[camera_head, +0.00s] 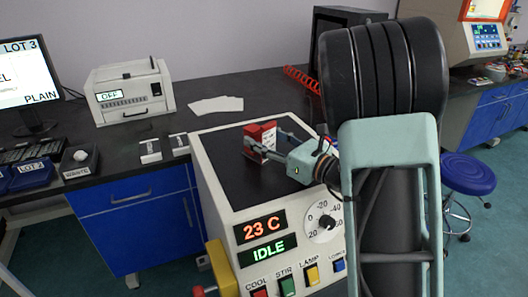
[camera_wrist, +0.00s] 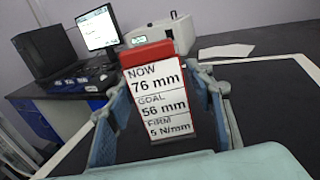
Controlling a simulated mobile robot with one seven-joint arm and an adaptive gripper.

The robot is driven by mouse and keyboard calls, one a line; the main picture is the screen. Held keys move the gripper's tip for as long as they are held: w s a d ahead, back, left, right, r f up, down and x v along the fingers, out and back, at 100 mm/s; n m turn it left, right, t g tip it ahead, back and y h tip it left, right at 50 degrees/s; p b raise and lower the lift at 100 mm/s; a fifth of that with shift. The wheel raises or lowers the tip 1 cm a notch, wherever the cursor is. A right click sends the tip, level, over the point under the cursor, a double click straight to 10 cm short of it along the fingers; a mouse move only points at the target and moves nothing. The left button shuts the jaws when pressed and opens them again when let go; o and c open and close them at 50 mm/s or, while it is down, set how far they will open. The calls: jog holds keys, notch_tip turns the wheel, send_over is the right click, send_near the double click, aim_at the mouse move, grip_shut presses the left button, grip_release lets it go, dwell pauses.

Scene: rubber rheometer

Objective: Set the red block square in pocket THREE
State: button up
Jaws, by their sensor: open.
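The red block (camera_head: 261,132) stands on the black top of the grey-white machine (camera_head: 212,187). In the wrist view the red block (camera_wrist: 146,54) has a white face reading NOW 76 mm, GOAL 56 mm, FIRM 5 N/mm. My gripper (camera_head: 266,142) reaches in from the right, with its fingers around the block. In the wrist view my gripper (camera_wrist: 162,88) is open, one finger on each side of the block. I cannot tell whether either finger touches it. I cannot make out a pocket marked THREE in either view.
The machine front shows 23 C, IDLE, a dial (camera_head: 323,222) and coloured buttons. A blue stool (camera_head: 468,172) stands at right. The black top around the block looks clear.

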aim_at(254, 132)
jog(key=x, duration=0.3)
jog(key=shift+w+a, duration=0.2)
jog(key=shift+a, duration=0.05)
jog(key=c, duration=1.3)
grip_shut()
jog(key=shift+r, duration=0.15)
